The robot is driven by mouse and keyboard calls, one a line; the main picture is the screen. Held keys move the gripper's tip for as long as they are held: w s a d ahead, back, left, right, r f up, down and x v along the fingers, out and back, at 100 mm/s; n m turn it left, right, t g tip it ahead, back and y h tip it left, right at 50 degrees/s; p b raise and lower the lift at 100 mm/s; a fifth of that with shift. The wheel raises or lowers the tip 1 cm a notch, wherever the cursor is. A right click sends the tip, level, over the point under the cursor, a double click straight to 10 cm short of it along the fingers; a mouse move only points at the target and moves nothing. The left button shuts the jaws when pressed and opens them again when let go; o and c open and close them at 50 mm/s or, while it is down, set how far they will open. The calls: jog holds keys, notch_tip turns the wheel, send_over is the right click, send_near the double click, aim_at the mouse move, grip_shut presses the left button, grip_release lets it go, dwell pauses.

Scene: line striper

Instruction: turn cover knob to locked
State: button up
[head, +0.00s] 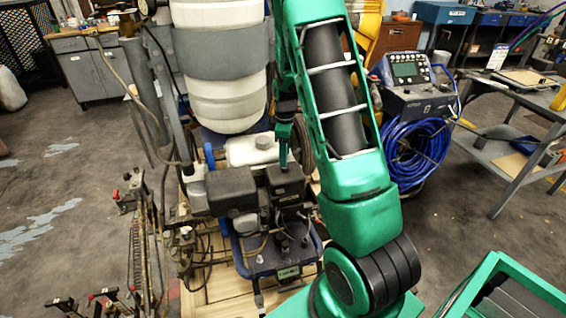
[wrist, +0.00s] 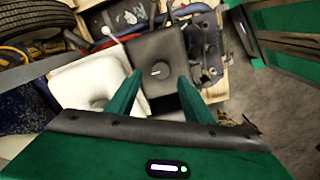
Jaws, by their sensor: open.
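The cover knob (wrist: 160,70) is a small round dark knob with a pale mark, on top of a black box-shaped cover (wrist: 158,45) in the wrist view. My gripper (wrist: 161,77) is open. Its two green fingers stand apart, one on each side of the knob in that view, with nothing between them. I cannot tell whether the fingertips are level with the knob or above it. In the head view the black cover (head: 286,184) sits on the engine, and a green finger of my gripper (head: 283,150) reaches down over it. The knob is not discernible there.
A white tank (wrist: 88,82) stands close left of the cover. The striper's large white container (head: 226,100) rises behind the engine. A coiled blue hose (head: 418,150) and grey workbench (head: 520,125) stand to the right. A rack with red-handled clamps (head: 135,200) is at left.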

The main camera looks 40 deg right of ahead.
notch_tip(320, 180, up, 6)
jog(key=shift+r, duration=0.15)
jog(key=shift+s, duration=0.1)
dwell(0.5)
jog(key=s+a+r+m, duration=0.2)
jog(key=s+r+m, duration=0.3)
jog(key=s, duration=0.4)
jog(key=s+a+r+m, duration=0.3)
jog(key=s+r, duration=0.3)
jog(key=s, duration=0.3)
jog(key=s+a+m, duration=0.2)
jog(key=s+m, duration=0.1)
jog(key=s, duration=0.5)
jog(key=s+a+r+m, duration=0.1)
jog(key=s+m, duration=0.3)
jog(key=s, duration=0.4)
jog(key=shift+a+r, duration=0.2)
jog(key=shift+a, duration=0.7)
jog(key=shift+s, duration=0.1)
